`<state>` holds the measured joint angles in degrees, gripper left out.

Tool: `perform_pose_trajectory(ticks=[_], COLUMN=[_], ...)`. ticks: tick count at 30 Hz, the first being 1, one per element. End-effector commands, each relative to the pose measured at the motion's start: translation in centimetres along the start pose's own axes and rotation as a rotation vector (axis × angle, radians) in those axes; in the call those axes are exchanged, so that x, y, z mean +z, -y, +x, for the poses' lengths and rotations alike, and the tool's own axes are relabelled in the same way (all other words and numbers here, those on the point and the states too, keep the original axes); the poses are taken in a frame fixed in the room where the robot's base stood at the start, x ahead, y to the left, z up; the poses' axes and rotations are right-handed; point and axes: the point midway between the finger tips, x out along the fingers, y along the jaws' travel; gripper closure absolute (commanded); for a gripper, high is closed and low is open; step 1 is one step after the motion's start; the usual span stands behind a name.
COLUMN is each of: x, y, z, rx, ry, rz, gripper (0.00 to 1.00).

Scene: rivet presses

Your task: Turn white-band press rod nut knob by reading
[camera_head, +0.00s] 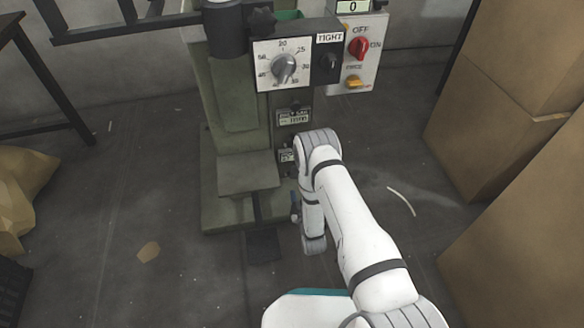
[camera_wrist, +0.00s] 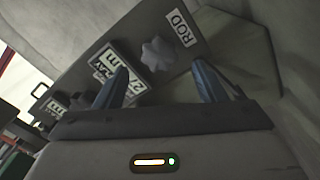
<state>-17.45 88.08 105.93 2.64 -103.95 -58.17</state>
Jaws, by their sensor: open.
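A grey lobed knob (camera_wrist: 157,54) sits on a dark plate beside a white label reading ROD (camera_wrist: 180,28) in the wrist view. My gripper (camera_wrist: 160,68) is open, with one dark blue finger to each side of the knob in the picture. The fingers hold nothing, and I cannot tell how far short of the knob they are. In the head view the green press (camera_head: 235,120) stands beyond my arm, which hides most of the gripper and the ROD knob. I make out no white band on it.
The press carries a dial panel (camera_head: 284,67), a dark knob under a TIGHT label (camera_head: 329,38), and a switch box (camera_head: 356,60) with a red switch and a display reading 0. Cardboard boxes (camera_head: 505,100) stand on the right.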

Motion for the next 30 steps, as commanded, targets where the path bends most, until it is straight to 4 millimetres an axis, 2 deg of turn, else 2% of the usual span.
perform_pose_trajectory(ticks=[9, 15, 26, 30], x=[-0.3, -0.6, -0.8, -0.8], y=[0.4, 0.5, 0.4, 0.5], z=[4.6, 7.0, 7.5, 7.5], rx=[0.000, -0.004, -0.007, -0.008], ry=[-0.011, -0.014, -0.014, -0.014], rz=[0.001, 0.001, 0.001, 0.001], gripper=[0.36, 0.36, 0.36, 0.47])
